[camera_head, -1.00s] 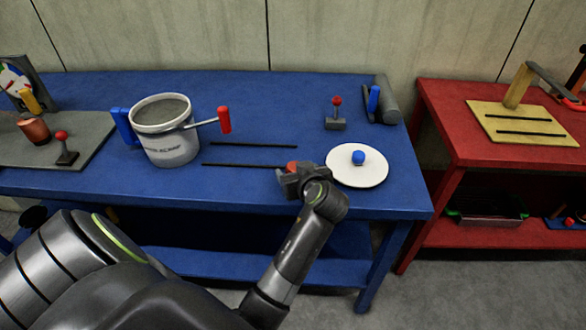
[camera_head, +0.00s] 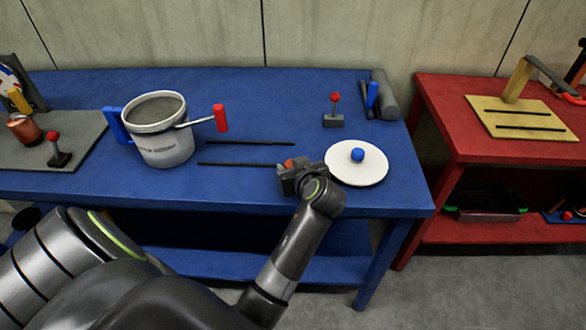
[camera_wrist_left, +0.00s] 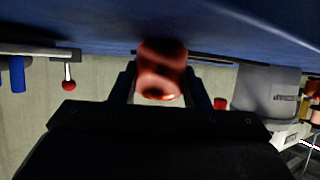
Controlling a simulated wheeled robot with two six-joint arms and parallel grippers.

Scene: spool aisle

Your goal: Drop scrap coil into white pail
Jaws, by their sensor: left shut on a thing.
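The white pail (camera_head: 166,149) stands upright on the blue bench, left of centre, with a blue handle on its left and a red handle on its right. Its top is uncovered; its greyish inside shows no clear contents. My left gripper (camera_head: 293,167) is to the right of the pail, near the bench's front edge. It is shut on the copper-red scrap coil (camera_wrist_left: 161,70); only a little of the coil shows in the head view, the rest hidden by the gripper. In the wrist view the pail (camera_wrist_left: 266,92) is at the right. My right gripper is out of view.
A white lid (camera_head: 357,174) with a blue knob lies just right of the gripper. Two black slots (camera_head: 240,164) lie between pail and gripper. A red-knobbed lever (camera_head: 334,110) stands behind. A grey board (camera_head: 85,132) with a copper pot is left; a red table (camera_head: 440,120) is right.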

